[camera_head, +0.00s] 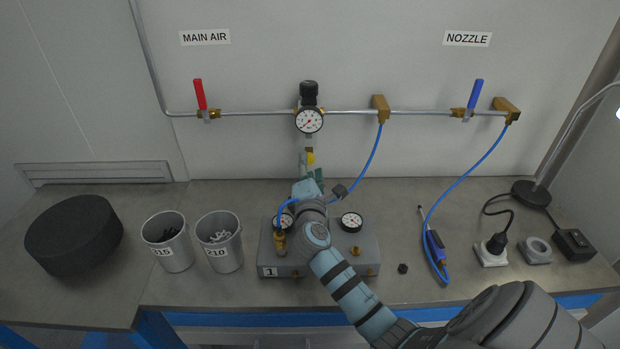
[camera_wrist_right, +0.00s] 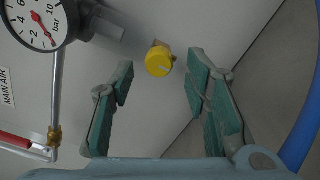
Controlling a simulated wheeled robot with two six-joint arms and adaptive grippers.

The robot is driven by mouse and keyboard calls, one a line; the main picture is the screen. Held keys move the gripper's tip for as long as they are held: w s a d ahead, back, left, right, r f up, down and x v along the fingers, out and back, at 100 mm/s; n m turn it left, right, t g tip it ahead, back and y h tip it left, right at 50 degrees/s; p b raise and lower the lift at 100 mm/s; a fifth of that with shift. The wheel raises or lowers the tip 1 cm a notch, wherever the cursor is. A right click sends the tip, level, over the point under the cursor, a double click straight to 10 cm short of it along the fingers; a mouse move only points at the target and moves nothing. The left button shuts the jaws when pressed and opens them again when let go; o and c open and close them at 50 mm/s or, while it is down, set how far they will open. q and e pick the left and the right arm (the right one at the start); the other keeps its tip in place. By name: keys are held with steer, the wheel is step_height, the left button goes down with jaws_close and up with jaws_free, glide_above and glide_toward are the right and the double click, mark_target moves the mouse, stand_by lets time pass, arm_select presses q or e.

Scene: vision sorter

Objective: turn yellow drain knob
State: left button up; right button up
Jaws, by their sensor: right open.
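The yellow drain knob (camera_wrist_right: 159,60) is round with a pale mark on its face. In the right wrist view it lies ahead of my right gripper (camera_wrist_right: 162,82), between the two green fingertips in the picture. The fingers are apart and the knob does not look gripped. In the head view a bit of the yellow knob (camera_head: 310,157) shows under the pressure gauge (camera_head: 309,121), close to my right gripper (camera_head: 311,171). My right arm reaches up to it from the lower right. My left gripper is not in view.
A red-handled valve (camera_head: 200,95) and a blue-handled valve (camera_head: 474,95) sit on the wall pipe. A blue hose (camera_head: 373,153) hangs just right of my gripper. A grey block with gauges (camera_head: 358,262) stands below my forearm. Two grey cups (camera_head: 219,256) stand to its left.

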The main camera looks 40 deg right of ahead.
steer(key=v, duration=1.1)
steer(key=shift+s, duration=0.1)
